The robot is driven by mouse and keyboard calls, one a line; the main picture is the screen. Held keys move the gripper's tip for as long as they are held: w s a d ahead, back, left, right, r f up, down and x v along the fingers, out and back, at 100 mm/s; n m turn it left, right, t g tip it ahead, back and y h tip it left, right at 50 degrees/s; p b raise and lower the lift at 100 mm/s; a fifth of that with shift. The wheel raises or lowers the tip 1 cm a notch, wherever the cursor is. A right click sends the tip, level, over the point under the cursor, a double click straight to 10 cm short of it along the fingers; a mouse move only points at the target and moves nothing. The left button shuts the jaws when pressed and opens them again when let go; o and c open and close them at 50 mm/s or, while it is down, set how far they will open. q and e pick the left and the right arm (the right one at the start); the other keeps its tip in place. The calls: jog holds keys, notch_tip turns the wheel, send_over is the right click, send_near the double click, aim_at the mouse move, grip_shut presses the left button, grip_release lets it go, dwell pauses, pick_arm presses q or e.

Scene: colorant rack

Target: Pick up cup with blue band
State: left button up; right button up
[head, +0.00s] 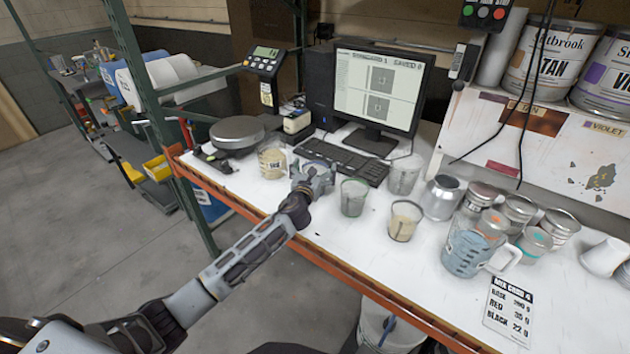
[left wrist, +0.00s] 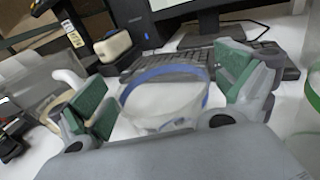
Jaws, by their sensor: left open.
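The clear cup with the blue band (left wrist: 165,97) stands upright in the left wrist view, between the two green-padded fingers of my left gripper (left wrist: 165,90). The fingers are open, one on each side of the cup; I cannot tell whether either pad touches it. In the head view my left gripper (head: 314,176) is low over the white bench, left of the clear cup with a green band (head: 353,198). There the gripper hides most or all of the blue-banded cup. My right gripper is in neither view.
A beige-filled cup (head: 272,163) stands left of the gripper, and another (head: 404,222) to the right. A clear cup (head: 404,175), a metal can (head: 441,198) and a jug of blue liquid (head: 466,250) stand farther right. The keyboard (head: 345,160) and scale (head: 238,134) lie behind.

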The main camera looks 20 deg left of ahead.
pick_arm(q)
jog(key=c, duration=0.8)
jog(key=shift+r+p, duration=0.6)
jog(key=shift+r, duration=4.4)
